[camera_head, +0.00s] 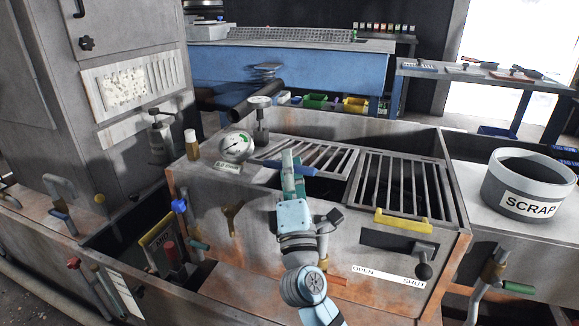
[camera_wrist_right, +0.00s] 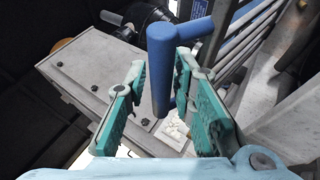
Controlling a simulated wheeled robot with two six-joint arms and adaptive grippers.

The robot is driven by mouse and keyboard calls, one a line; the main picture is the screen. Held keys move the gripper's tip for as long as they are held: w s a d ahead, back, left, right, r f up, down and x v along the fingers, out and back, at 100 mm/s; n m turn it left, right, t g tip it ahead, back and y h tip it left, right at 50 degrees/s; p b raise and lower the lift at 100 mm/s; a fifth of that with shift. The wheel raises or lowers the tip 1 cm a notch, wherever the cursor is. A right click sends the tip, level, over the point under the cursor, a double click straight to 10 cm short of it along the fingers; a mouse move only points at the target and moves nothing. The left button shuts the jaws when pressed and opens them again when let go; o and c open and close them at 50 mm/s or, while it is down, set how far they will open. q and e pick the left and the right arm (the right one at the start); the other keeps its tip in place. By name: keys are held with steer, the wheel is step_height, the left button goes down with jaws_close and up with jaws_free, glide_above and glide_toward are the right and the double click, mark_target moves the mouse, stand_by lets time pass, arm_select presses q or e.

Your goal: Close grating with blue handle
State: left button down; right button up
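The grating with the blue handle (camera_head: 335,160) is the left one of two on top of the grey machine box. It looks tilted up, with a dark gap under its front edge. Its blue handle (camera_head: 300,171) sticks out at the front edge; it also shows large in the right wrist view (camera_wrist_right: 162,75). My right gripper (camera_head: 289,165) is at the handle. In the right wrist view its teal fingers (camera_wrist_right: 160,80) are apart on either side of the handle, with a visible gap at the left finger. My left gripper is not in view.
The grating with the yellow handle (camera_head: 405,187) lies flat to the right. A lever (camera_head: 424,270) sits on the front by the OPEN/SHUT label. A gauge (camera_head: 236,147) stands left of the gratings. A SCRAP bucket (camera_head: 523,205) is at the right.

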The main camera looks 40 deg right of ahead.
steer(key=shift+o, duration=0.6)
step_height(320, 180, up, 9)
steer(key=d, duration=0.1)
steer(key=shift+w, duration=0.3)
steer(key=shift+o, duration=1.3)
steer(key=shift+a+r, duration=0.15)
steer(key=shift+r, duration=0.2)
steer(key=shift+f, duration=0.15)
steer(key=shift+c, duration=0.3)
